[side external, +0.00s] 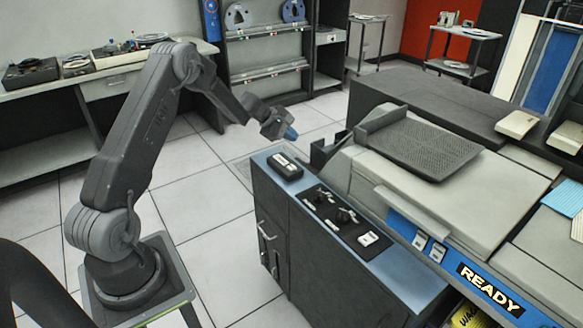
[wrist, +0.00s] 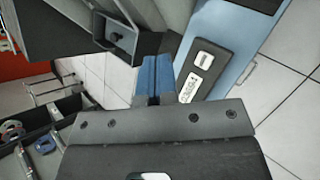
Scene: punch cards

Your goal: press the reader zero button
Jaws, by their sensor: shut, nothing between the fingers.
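My gripper (side external: 290,132) has blue fingertips and is shut and empty. In the side view it is in the air above and behind the blue-topped cabinet (side external: 385,262). In the wrist view the closed fingertips (wrist: 153,78) point toward the machine. A black unit (side external: 285,166) with a light plate lies at the cabinet top's far end, below the fingertips and apart from them. I cannot tell which control is the zero button.
A black panel with levers (side external: 338,210) and a white switch (side external: 368,239) lies along the cabinet top. A dark angled tray (side external: 420,147) and a black bracket (side external: 325,149) stand beside it. Open floor (side external: 200,185) lies left of the cabinet.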

